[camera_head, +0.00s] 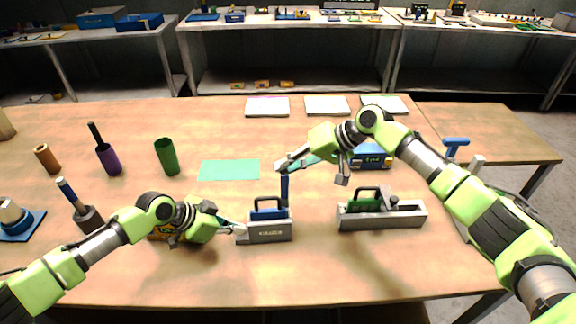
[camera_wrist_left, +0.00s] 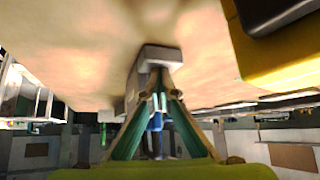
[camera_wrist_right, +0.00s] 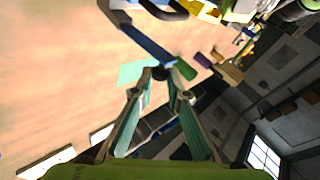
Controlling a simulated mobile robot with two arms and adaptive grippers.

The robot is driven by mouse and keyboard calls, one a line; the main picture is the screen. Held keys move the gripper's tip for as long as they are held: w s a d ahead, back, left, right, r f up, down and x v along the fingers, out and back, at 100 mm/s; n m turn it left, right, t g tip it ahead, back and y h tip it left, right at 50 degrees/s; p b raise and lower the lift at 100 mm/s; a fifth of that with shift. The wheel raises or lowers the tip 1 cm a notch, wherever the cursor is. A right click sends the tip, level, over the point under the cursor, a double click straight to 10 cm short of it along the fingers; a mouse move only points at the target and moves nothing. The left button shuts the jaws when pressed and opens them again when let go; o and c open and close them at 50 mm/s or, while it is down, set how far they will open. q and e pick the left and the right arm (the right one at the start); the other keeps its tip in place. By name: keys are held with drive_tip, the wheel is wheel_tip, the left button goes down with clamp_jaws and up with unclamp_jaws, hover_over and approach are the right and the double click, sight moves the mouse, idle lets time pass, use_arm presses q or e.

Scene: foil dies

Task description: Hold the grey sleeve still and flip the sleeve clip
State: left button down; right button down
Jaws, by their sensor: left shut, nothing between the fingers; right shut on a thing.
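The grey sleeve (camera_head: 264,233) is a low grey block near the table's front middle, with a dark blue handle on top. Its clip appears to be the blue lever (camera_head: 284,190), which stands about upright at the block's right end. My left gripper (camera_head: 242,229) is shut and empty, its tips at the sleeve's left end; I cannot tell if they press on it. The left wrist view shows the grey end (camera_wrist_left: 160,55) just beyond the tips. My right gripper (camera_head: 284,166) is shut on the lever's top end; the right wrist view shows the blue lever (camera_wrist_right: 148,45) running to its fingertips.
A second grey block with a green handle (camera_head: 380,217) stands to the right. A yellow-and-dark object (camera_head: 160,233) lies under my left wrist. A green cup (camera_head: 166,157) and purple cup (camera_head: 109,160) stand at left. A green mat (camera_head: 229,170) lies bare behind.

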use_arm(q)
drive_tip(key=shift+s+a+f, duration=0.15)
drive_tip(key=shift+s+f, duration=0.15)
drive_tip(key=shift+f, duration=0.2)
use_arm(e)
drive_tip(key=shift+s+d+f, duration=0.1)
drive_tip(key=shift+d+f, duration=0.2)
drive_tip(key=shift+f, duration=0.3)
drive_tip(key=c, duration=2)
unclamp_jaws()
drive_tip(key=shift+a+r, duration=0.1)
drive_tip(key=shift+r, duration=0.25)
use_arm(q)
drive_tip(key=shift+w+r, duration=0.1)
drive_tip(key=shift+w, duration=0.05)
use_arm(e)
drive_tip(key=v, duration=1.2)
drive_tip(key=shift+a, duration=0.1)
drive_tip(key=shift+r, duration=0.1)
